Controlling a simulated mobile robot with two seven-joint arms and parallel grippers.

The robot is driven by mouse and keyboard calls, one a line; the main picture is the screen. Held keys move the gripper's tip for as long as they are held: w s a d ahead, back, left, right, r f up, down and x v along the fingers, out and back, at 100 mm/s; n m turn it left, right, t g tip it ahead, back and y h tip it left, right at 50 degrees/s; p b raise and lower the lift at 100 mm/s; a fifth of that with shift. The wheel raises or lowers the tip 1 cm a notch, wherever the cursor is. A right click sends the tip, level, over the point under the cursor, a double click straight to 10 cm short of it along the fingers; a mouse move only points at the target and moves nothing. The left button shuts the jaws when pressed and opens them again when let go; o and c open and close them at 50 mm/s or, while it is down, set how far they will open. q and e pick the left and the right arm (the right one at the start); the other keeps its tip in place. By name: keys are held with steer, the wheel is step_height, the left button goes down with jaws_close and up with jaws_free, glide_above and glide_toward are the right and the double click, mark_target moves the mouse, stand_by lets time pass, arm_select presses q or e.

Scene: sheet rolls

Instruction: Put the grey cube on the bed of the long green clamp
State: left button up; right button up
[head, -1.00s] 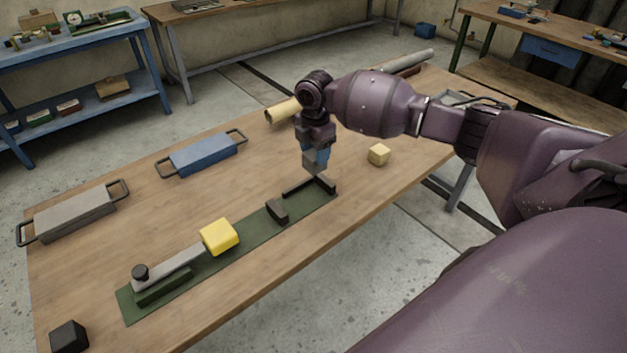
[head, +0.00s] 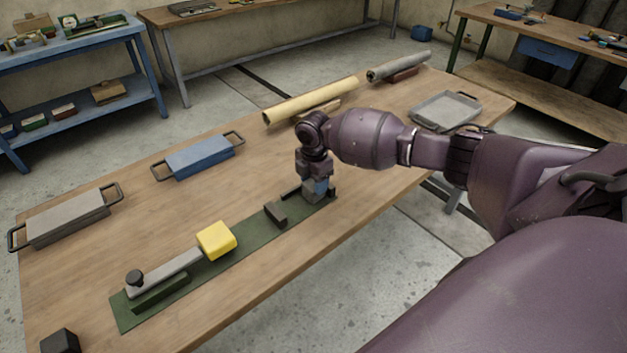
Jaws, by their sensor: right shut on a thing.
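The long green clamp (head: 243,240) lies across the table, with a yellow block (head: 217,240) and a grey lever arm at its left part and a dark upright block (head: 275,214) nearer its right end. My right gripper (head: 316,190) points down over the clamp's right end. It is shut on the grey cube (head: 311,196), which sits low inside the dark corner edging there. I cannot tell whether the cube touches the bed. My fingers and wrist partly cover the cube and the edging. My left gripper is not in view.
A blue handled block (head: 198,158) and a grey handled block (head: 68,218) lie on the left. A black cube (head: 60,342) is at the near left. A yellow roll (head: 310,100), a grey roll (head: 398,66) and a grey tray (head: 445,111) lie at the far end.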

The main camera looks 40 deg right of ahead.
steer(key=o, duration=1)
steer(key=shift+f, duration=0.1)
steer(key=shift+o, duration=0.2)
step_height(320, 180, up, 12)
steer(key=p, duration=0.1)
steer(key=shift+r+p, duration=0.2)
steer(key=shift+p, duration=0.15)
